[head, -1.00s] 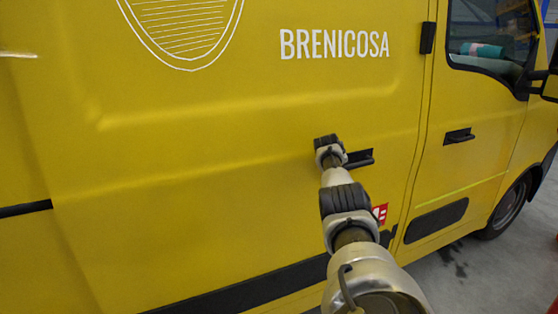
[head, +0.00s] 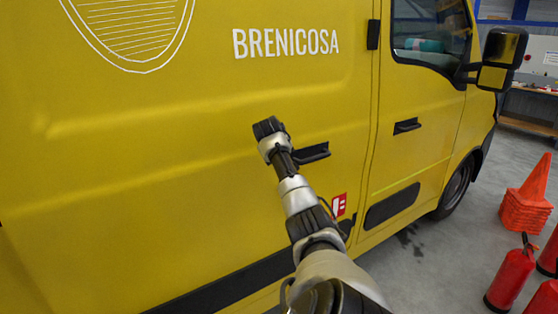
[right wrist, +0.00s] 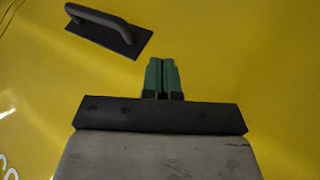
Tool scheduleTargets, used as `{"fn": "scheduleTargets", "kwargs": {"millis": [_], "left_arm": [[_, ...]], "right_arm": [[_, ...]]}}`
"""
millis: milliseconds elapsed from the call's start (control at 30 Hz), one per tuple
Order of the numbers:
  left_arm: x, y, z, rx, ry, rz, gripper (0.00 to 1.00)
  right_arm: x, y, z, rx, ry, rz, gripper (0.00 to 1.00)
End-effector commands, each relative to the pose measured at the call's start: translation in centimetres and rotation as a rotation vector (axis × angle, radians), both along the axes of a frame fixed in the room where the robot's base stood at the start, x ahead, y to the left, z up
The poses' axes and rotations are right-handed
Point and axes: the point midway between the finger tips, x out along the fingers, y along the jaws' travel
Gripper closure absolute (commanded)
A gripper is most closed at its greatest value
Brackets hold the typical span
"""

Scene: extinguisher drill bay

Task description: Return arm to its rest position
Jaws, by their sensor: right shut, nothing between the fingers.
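My right arm (head: 300,200) reaches up from the bottom of the head view, in front of the yellow van (head: 180,190). Its dark far end (head: 268,128) is left of and a little above the black side-door handle (head: 312,153); the fingers cannot be made out there. In the right wrist view, my right gripper (right wrist: 161,75) has its green fingers together with nothing between them. The handle (right wrist: 112,32) shows up and left of the fingertips, apart from them, against the yellow panel. My left gripper is not in view.
The van's front door handle (head: 407,126) and wing mirror (head: 498,60) are further right. Stacked orange cones (head: 526,205) and red extinguishers (head: 511,280) stand on the grey floor at right. A workbench (head: 530,105) is behind. Some floor beside the van is clear.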

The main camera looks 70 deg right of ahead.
Motion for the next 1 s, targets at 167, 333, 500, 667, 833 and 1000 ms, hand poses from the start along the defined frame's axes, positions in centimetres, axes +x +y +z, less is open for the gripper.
{"fn": "scheduleTargets", "kwargs": {"millis": [167, 333, 500, 667, 833, 1000], "left_arm": [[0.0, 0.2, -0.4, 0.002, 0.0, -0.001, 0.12], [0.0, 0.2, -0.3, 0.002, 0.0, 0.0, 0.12], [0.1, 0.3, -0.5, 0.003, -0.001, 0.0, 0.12], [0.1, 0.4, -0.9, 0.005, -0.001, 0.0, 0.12], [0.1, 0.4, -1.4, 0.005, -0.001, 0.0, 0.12], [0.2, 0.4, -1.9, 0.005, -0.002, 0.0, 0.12]], "right_arm": [[0.0, 0.6, 0.6, 0.0, 0.001, 0.001, 1.0], [0.0, 0.7, 0.8, 0.001, 0.001, 0.0, 1.0], [0.6, 1.0, -1.1, 0.004, 0.021, 0.017, 1.0], [3.0, 2.8, -9.4, 0.012, 0.104, 0.102, 1.0], [4.6, 6.9, -21.7, 0.031, 0.202, 0.236, 1.0], [3.9, 12.6, -33.5, 0.069, 0.28, 0.374, 1.0]]}}
